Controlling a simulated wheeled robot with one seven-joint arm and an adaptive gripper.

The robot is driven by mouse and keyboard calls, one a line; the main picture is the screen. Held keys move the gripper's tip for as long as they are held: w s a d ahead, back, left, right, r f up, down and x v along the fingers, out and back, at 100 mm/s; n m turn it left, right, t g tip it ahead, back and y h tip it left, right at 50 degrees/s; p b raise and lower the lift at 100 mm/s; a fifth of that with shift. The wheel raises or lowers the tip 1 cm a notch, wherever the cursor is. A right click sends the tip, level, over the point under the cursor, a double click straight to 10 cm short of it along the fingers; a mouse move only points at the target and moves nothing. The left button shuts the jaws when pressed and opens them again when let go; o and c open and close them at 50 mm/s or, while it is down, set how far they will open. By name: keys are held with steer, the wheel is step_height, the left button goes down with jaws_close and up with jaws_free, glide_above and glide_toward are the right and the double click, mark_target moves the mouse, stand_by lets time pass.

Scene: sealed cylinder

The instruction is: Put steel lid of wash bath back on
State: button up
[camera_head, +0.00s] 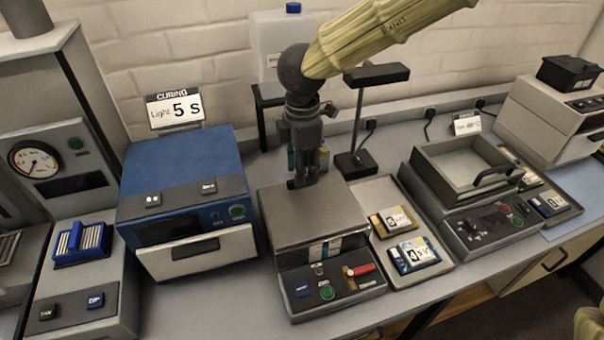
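A grey steel lid (318,216) with a flat top lies over the middle bench unit, which I take to be the wash bath (352,304). The bath's front panel has a green button, a red part and small labels. My gripper (303,184) points down at the back part of the lid, its dark fingertips at or just above the surface. I cannot tell whether they touch the lid or hold a handle on it; the contact is small and partly hidden. Whether the lid sits fully down all round cannot be told from here.
A blue curing box (180,180) stands close on the left. A black stand (355,165) and a white jug (280,40) are behind my gripper.

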step_height(320, 180, up, 10)
steer(key=b, duration=0.1)
steer(key=shift+f, duration=0.1)
steer(key=shift+a, duration=0.1)
stand_by(0.3)
